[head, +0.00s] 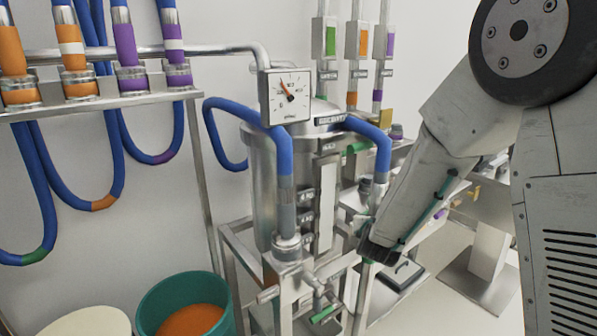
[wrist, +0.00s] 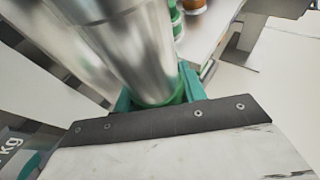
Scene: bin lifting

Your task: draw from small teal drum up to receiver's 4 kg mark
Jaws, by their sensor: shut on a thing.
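The teal drum (head: 146,305) stands open at the lower left in the head view, with orange contents inside. The receiver (head: 264,185) appears to be the steel vessel in the middle, with a pale vertical strip (head: 327,200) on its front and a square dial (head: 287,97) above it. My gripper (head: 367,228) is right of the vessel, low beside a blue hose's steel end piece. In the wrist view its teal fingers (wrist: 155,96) are shut around a bright steel cylinder (wrist: 130,45) with green at its lower end. The fingertips are partly hidden in the head view.
A cream drum (head: 92,322) stands left of the teal one. Blue hoses with colored bands (head: 38,190) hang from a rack (head: 110,98) at left. The vessel's steel frame (head: 228,240) is close to my gripper. Part of a kg label (wrist: 10,150) shows in the wrist view.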

